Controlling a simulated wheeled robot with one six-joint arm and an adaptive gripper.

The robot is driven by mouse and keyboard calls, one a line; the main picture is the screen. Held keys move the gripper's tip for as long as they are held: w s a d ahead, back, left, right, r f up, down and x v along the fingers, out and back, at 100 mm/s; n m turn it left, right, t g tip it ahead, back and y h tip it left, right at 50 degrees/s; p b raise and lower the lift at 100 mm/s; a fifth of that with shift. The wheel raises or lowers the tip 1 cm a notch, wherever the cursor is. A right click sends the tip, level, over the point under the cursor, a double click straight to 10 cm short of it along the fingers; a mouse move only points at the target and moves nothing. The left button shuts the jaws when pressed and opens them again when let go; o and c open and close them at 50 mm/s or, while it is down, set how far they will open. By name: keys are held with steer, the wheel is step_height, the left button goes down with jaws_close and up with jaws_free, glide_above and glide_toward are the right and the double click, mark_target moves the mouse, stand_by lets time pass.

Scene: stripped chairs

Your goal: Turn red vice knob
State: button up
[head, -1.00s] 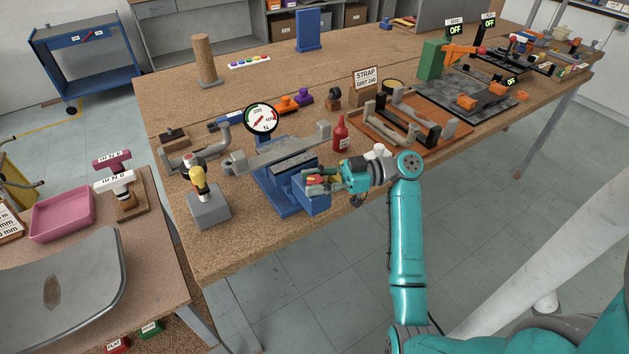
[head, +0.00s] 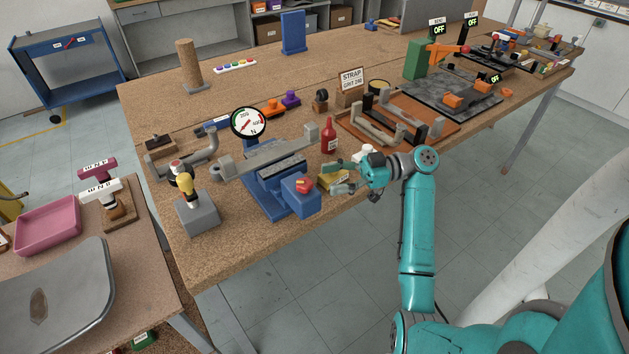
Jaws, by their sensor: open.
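The red vice knob (head: 304,185) sits on the front face of the blue block at the near end of the blue vice (head: 272,192). It is in full view in the head view. My gripper (head: 334,178) is open and empty, just to the right of the knob and apart from it. Its fingers point left toward the knob. A round gauge (head: 249,122) with a pointer and marks in N stands behind the vice.
A grey box with a yellow bulb-shaped top (head: 198,212) stands left of the vice. An orange tray (head: 350,137) with grey frames lies to the right.

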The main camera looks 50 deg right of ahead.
steer(key=shift+v, duration=2.3)
